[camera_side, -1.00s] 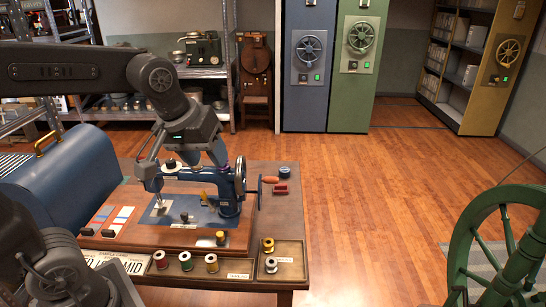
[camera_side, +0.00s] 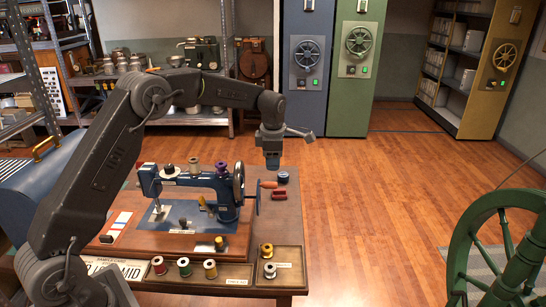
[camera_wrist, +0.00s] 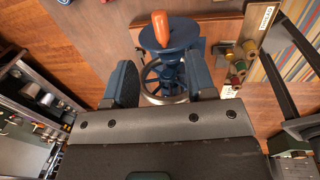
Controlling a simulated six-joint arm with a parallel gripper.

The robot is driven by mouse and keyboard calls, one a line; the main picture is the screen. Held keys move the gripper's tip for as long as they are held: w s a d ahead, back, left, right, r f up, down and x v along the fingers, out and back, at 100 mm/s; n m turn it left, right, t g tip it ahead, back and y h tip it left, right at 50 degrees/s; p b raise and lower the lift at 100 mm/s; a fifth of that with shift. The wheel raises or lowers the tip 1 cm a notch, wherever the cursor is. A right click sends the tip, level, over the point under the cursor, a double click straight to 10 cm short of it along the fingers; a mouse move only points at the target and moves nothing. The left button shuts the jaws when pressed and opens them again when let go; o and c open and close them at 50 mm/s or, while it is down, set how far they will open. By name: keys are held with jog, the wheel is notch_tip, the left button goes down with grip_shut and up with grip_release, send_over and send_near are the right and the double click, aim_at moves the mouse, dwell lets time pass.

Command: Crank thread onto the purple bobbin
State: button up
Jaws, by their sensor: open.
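A blue sewing machine (camera_side: 190,187) stands on a wooden base.
Several thread spools stand along the table's front, two in a wooden tray (camera_side: 289,268) at the right. A green wheel (camera_side: 500,250) stands at far right; the floor between is clear.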

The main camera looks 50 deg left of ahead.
aim_at(273, 183)
jog(key=shift+w+a+f, duration=0.15)
jog(key=shift+f, duration=1.4)
jog(key=shift+w+a+f, duration=0.2)
jog(key=shift+f, duration=1.4)
jog(key=shift+w+a+f, duration=0.15)
jog(key=shift+f, duration=1.4)
jog(key=shift+c, duration=0.3)
jog(key=c, duration=0.7)
